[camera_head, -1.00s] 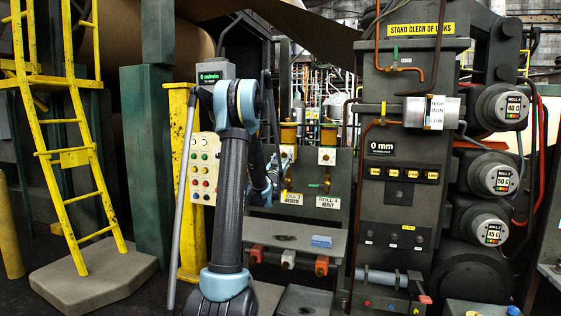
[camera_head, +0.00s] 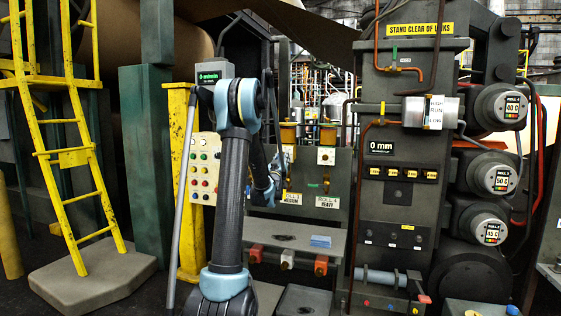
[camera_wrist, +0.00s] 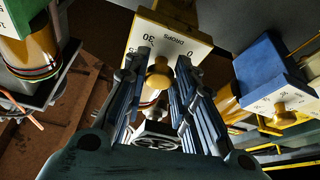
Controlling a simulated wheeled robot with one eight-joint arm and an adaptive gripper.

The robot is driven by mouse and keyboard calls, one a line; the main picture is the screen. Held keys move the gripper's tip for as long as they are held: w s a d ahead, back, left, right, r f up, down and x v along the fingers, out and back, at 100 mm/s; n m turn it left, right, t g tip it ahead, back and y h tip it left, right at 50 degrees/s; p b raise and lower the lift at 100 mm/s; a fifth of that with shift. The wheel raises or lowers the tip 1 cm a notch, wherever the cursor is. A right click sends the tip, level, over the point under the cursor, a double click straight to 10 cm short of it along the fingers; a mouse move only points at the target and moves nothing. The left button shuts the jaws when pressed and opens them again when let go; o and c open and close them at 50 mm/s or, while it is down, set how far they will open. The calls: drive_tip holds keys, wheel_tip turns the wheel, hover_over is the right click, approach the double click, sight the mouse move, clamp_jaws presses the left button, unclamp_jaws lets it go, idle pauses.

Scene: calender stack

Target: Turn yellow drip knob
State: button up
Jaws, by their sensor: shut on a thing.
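The yellow drip knob (camera_wrist: 157,85) shows in the wrist view, in front of a white dial plate (camera_wrist: 180,38) marked "DROPS", "30" and "0". My gripper (camera_wrist: 160,72) has a finger on each side of the knob and is shut on it. The knob's edges are partly hidden by the fingers. In the head view my gripper (camera_head: 281,157) is at the left drip unit (camera_head: 289,133), above the "MEDIUM" label, and small parts there are hard to make out.
A blue unit (camera_wrist: 268,68) with its own yellow knob stands close right of my fingers. A yellow cylinder (camera_wrist: 32,52) is at the left. In the head view a second drip unit (camera_head: 327,155) is to the right, and a button panel (camera_head: 204,168) is to the left.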

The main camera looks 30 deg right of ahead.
drive_tip(key=o, duration=1.1)
drive_tip(key=shift+a, duration=0.1)
drive_tip(key=v, duration=1.2)
drive_tip(key=shift+w, duration=0.1)
